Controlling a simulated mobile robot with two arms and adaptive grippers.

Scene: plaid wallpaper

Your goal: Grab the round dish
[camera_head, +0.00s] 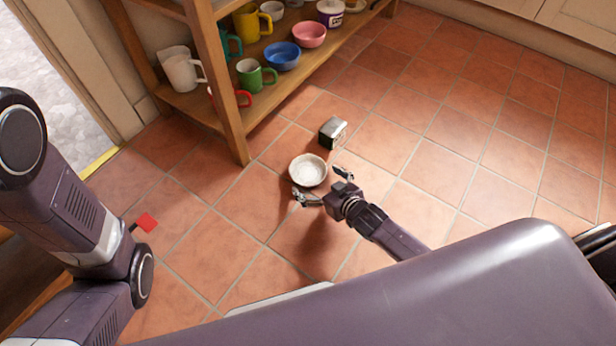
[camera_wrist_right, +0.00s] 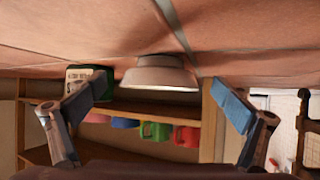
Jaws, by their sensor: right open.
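The round dish (camera_head: 308,170) is a small white bowl on the terracotta tile floor. In the right wrist view the dish (camera_wrist_right: 160,74) appears upside down in the picture, centred between the two fingers. My right gripper (camera_head: 324,184) is open, its fingers spread at the near side of the dish. In the right wrist view the blue-padded fingertips of my right gripper (camera_wrist_right: 165,98) stand apart with nothing held between them. My left arm shows at the left of the head view, but its gripper is not in view.
A small dark box with a pale top (camera_head: 333,132) stands on the floor just behind the dish. A wooden shelf (camera_head: 236,132) with several mugs and bowls stands behind to the left. A red thing (camera_head: 147,222) lies at the left. Tiles to the right are clear.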

